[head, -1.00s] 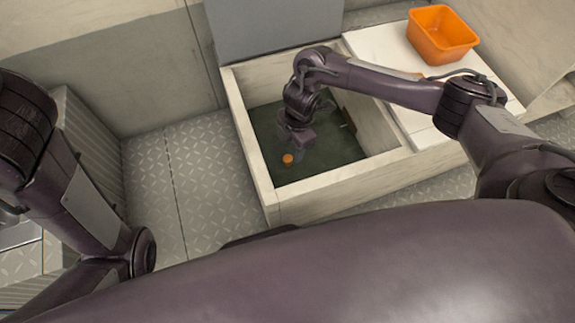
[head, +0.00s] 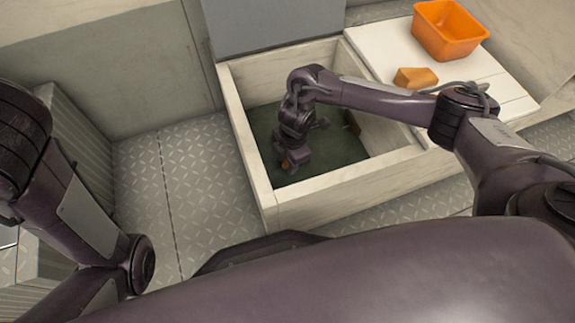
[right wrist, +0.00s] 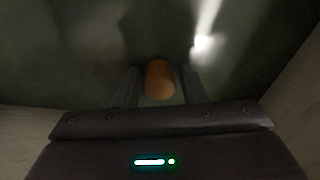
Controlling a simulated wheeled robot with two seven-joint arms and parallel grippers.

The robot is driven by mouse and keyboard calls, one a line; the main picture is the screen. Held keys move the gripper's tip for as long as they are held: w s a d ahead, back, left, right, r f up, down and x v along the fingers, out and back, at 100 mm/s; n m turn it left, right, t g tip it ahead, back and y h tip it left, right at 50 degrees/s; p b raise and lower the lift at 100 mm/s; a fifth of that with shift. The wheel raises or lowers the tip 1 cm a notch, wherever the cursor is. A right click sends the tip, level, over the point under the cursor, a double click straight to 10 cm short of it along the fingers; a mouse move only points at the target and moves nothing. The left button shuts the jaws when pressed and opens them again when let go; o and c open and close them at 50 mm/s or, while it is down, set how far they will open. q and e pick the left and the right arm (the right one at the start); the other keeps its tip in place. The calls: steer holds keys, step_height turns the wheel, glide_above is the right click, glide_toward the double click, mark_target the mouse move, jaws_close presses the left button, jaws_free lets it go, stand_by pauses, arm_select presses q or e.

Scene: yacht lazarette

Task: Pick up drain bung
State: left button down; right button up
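The drain bung, a small orange round piece, sits on the dark green floor of the open locker (head: 262,187). In the right wrist view the bung (right wrist: 160,80) lies between the two fingers of my right gripper (right wrist: 160,88), with a narrow gap showing on each side. In the head view my right gripper (head: 287,166) reaches down into the locker and covers most of the bung (head: 285,164). The right fingers are apart. My left arm is at the left, but its gripper is not in the picture.
An orange tub (head: 449,32) and an orange-brown block (head: 415,78) rest on the white lid (head: 385,42) right of the opening. The pale locker walls stand close around my right arm. A small brown item (head: 352,120) is at the locker's right inner wall.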

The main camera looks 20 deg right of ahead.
steer(key=c, duration=0.6)
steer(key=shift+r, duration=0.1)
